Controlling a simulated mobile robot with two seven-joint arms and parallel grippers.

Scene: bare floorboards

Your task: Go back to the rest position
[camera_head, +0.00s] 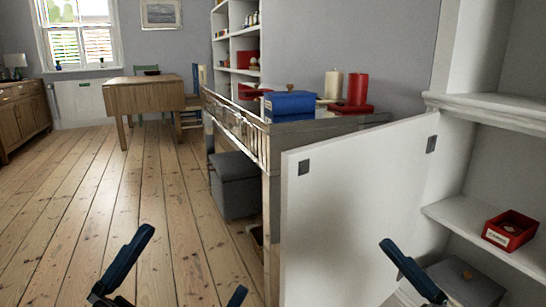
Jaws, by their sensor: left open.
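My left gripper (194,262) is at the bottom of the head view, left of centre. Its two dark blue fingers are spread wide apart with only floorboards between them. My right gripper (412,272) shows at the bottom right as one dark blue finger in front of the white door panel and cabinet. The rest of it is out of the picture, so I cannot tell how far its jaws are apart.
A white door panel (345,220) stands swung open from a white cabinet. A red box (511,231) sits on its shelf, a grey box (468,284) lower down. A blue box (290,103) lies on the sideboard (320,130). A grey stool (234,187) stands beneath. The floor left is clear.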

